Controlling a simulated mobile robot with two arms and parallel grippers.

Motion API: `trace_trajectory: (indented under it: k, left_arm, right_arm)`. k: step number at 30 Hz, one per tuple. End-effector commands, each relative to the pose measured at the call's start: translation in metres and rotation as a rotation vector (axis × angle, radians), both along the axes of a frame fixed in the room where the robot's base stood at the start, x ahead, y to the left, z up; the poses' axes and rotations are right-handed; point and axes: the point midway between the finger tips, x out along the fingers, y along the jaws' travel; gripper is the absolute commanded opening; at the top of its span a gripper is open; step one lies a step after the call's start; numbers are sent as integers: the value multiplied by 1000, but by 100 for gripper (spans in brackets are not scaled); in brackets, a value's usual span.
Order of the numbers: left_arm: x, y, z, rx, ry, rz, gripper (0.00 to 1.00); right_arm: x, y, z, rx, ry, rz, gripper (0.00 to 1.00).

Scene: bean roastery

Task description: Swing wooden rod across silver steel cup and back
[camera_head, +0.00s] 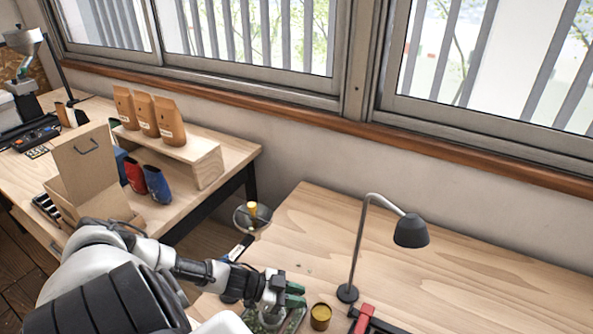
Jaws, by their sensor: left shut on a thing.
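My left gripper (288,298) is low in the head view, over the near left part of the right table. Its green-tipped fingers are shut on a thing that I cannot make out. I cannot pick out the wooden rod. My right gripper is not in view.
A gold tin (320,317) stands just right of the gripper. A black desk lamp (411,231) and a red-and-black tool (363,320) are further right. A grey bowl (240,217) with a yellow thing is beyond. The right table's (480,270) far part is clear.

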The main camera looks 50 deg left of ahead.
Motion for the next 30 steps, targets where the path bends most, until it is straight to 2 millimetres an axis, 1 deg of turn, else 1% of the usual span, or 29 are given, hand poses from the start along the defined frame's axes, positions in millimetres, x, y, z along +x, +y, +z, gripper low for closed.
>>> trace_trajectory:
  k: [1, 3, 5, 14, 17, 27, 30]
  left_arm:
    - [0, 0, 0, 2, -1, 0, 27]
    - [0, 0, 0, 2, 0, 1, 38]
    - [0, 0, 0, 2, 0, 1, 46]
    - [-2, 2, 0, 2, 1, 1, 46]
    - [-8, 8, 2, 4, 3, 1, 46]
    - [-42, 40, 22, 3, 5, 0, 46]
    - [-47, 45, 26, 4, 2, 1, 46]
  right_arm:
    - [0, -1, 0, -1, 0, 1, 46]
    - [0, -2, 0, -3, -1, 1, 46]
    - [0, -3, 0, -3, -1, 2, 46]
    - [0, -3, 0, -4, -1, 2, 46]
    - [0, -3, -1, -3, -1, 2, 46]
    - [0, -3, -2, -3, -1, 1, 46]
    - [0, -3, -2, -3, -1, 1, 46]
